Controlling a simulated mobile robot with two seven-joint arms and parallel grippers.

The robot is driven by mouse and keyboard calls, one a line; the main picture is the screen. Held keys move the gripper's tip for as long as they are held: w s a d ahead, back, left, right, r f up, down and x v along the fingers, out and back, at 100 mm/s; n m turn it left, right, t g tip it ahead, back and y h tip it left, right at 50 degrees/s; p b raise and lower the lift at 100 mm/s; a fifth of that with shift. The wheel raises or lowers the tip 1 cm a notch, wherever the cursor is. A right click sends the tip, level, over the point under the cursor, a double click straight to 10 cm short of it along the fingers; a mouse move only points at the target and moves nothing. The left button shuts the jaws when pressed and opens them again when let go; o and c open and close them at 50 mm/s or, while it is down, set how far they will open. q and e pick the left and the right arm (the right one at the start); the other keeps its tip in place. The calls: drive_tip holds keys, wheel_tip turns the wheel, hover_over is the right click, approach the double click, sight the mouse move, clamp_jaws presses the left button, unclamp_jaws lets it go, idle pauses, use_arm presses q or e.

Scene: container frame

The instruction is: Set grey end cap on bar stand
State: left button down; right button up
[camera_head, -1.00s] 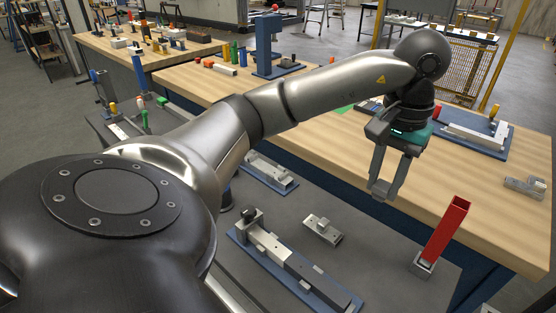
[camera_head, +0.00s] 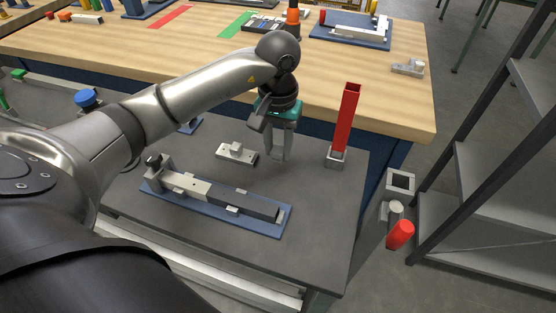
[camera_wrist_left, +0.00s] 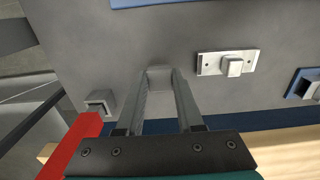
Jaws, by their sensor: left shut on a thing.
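My left gripper (camera_head: 277,157) points down over the grey bench, between the block with a raised knob and the red bar. In the left wrist view its two long fingers (camera_wrist_left: 160,85) are shut on a small grey block, which I take for the grey end cap (camera_wrist_left: 160,76). In the head view the fingers largely hide it. The bar stand (camera_head: 337,158) is a small grey base to the right of the gripper, with an upright red square bar (camera_head: 346,120) in it. The bar's top looks hollow. The red bar also shows in the left wrist view (camera_wrist_left: 73,143). My right gripper is not in view.
A blue fixture (camera_head: 262,222) with a clamp and long grey bar lies in front. The grey block with a knob (camera_head: 236,153) sits left of the gripper. A wooden table (camera_head: 330,75) stands behind. A shelf rack (camera_head: 490,190) is at right.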

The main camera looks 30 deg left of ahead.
sight(278, 160)
use_arm(q)
wheel_tip(278, 160, down, 4)
drive_tip(key=shift+f+b, duration=0.1)
drive_tip(key=shift+b, duration=0.2)
drive_tip(key=shift+f, duration=0.15)
drive_tip(key=c, duration=0.5)
unclamp_jaws()
drive_tip(key=shift+c, duration=0.2)
wheel_tip(278, 160, up, 12)
drive_tip(key=shift+r+p, duration=0.15)
drive_tip(key=shift+p, duration=0.65)
